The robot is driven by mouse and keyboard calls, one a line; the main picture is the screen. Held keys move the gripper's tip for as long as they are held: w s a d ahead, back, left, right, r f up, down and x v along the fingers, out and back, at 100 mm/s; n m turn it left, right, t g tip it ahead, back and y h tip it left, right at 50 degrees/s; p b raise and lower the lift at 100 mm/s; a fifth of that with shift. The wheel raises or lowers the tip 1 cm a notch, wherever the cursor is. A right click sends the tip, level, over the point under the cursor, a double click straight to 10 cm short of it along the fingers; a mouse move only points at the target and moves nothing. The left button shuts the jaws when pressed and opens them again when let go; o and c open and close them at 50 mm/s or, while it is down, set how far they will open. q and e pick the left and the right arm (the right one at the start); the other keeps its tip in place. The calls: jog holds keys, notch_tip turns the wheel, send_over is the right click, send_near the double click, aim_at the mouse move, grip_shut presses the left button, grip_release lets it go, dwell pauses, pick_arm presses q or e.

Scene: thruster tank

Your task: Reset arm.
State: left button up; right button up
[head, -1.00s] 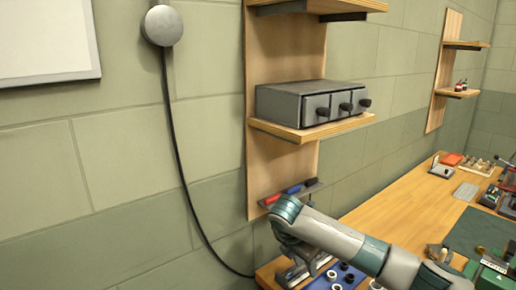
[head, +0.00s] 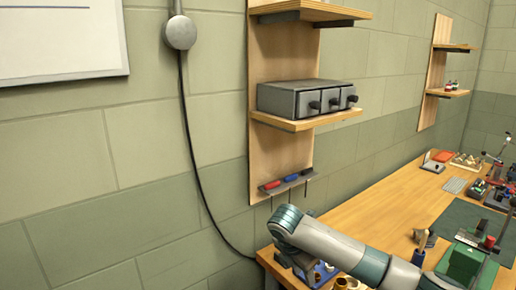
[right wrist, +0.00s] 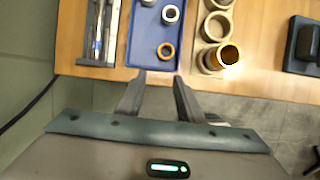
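My right arm (head: 335,248) reaches in from the lower right of the head view and bends down over the near left end of the wooden bench. Its gripper is mostly hidden behind the arm there. In the right wrist view, my right gripper (right wrist: 158,80) is open and empty, its two fingers apart at the bench's front edge. The near edge of a blue tray (right wrist: 150,62) shows just beyond the fingertips. My left gripper is not in view.
The blue tray holds several small rings. Brown cups (right wrist: 214,27) stand right of it, and a grey tray with metal rods (right wrist: 98,30) lies left. A shelf with a grey drawer box (head: 306,98) hangs above the bench (head: 375,205). Bare floor shows at the bench front.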

jog(key=s+a+f+m+y, duration=0.3)
jog(key=s+a+f+m, duration=0.1)
jog(key=s+f, duration=0.5)
jog(key=s+a+f+m+y, duration=0.4)
jog(key=s+f, duration=0.3)
jog(key=s, duration=0.5)
jog(key=s+d+f+m+h, duration=0.1)
jog(key=s+d+m+h, duration=0.1)
jog(key=s+d+m, duration=0.85)
jog(key=s+d+f+m+h, duration=0.15)
jog(key=s+d+m, duration=0.45)
jog(key=s, duration=0.7)
notch_tip(320, 180, down, 26)
jog(key=n, duration=0.1)
jog(key=s+d+f+g, duration=0.1)
jog(key=s+d+f, duration=0.2)
jog(key=s+f, duration=1.3)
notch_tip(320, 180, down, 3)
jog(key=shift+s+r, duration=0.1)
jog(key=shift+s, duration=0.25)
